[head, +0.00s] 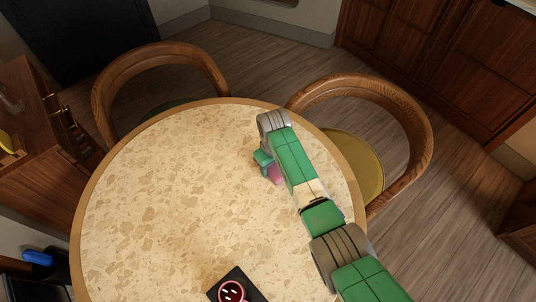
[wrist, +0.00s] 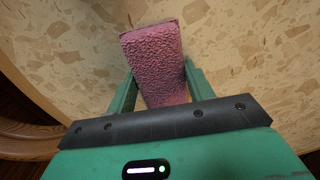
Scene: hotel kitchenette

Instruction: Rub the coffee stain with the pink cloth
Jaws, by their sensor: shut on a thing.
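The pink cloth (wrist: 155,62) is a thick, rough-textured block in the wrist view, between the two green fingers of my gripper (wrist: 157,85). My gripper is shut on it. In the head view, a small part of the pink cloth (head: 275,175) shows beside my gripper (head: 264,163), mostly hidden by my arm. The cloth is over the right part of the round table (head: 160,215); I cannot tell whether it touches the top. I cannot make out the coffee stain; the speckled tabletop and my arm may hide it.
A dark tray (head: 254,290) with a red cup (head: 231,292) is at the table's near edge. Wooden chairs stand at the back left (head: 155,55) and right (head: 420,130). The table's left and middle are clear. A wooden cabinet (head: 30,130) stands at left.

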